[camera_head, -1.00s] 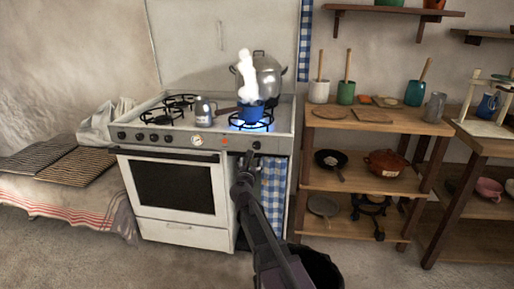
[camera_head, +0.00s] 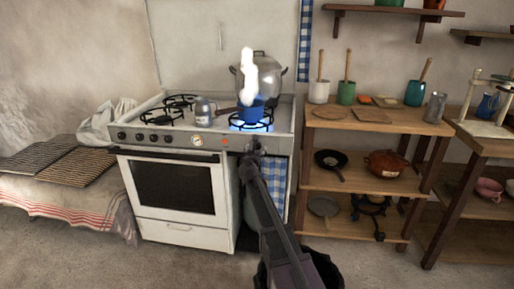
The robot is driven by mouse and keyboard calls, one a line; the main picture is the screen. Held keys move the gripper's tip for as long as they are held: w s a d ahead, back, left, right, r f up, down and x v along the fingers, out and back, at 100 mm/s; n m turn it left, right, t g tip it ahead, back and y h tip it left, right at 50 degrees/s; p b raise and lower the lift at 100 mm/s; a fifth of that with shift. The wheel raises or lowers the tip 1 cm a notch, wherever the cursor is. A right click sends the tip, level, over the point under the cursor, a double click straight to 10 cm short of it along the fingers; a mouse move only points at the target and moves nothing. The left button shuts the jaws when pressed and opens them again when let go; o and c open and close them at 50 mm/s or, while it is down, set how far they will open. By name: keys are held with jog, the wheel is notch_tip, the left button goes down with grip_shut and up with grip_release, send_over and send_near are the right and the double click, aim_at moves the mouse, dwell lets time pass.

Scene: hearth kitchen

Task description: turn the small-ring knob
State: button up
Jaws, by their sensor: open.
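The white stove (camera_head: 178,231) has a row of dark knobs (camera_head: 139,136) on the left of its front panel. At the panel's right end, my gripper (camera_head: 253,147) is right in front of the place where a dark knob sat, and hides it. Which knob is the small-ring one cannot be read from labels. My gripper is open, but its fingers are tiny and dark here, and I cannot tell whether they touch the knob. Blue flame shows at the front right burner (camera_head: 262,126), under a small blue pan (camera_head: 250,113) with white steam rising.
A large lidded pot (camera_head: 268,75) stands behind the blue pan. A checked blue cloth (camera_head: 277,180) hangs beside the oven. A wooden shelf unit (camera_head: 330,183) is close on the right. Floor in front is clear.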

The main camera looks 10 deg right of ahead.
jog(key=shift+w+d, duration=0.2)
jog(key=shift+w, duration=0.4)
jog(key=c, duration=1.1)
jog(key=shift+c, duration=0.2)
jog(key=shift+m, duration=0.5)
jog(key=m, duration=0.2)
jog(key=shift+m, duration=0.3)
jog(key=m, duration=0.3)
jog(key=shift+m, duration=0.3)
jog(key=m, duration=0.6)
jog(key=shift+d+m, duration=0.1)
jog(key=shift+m, duration=0.3)
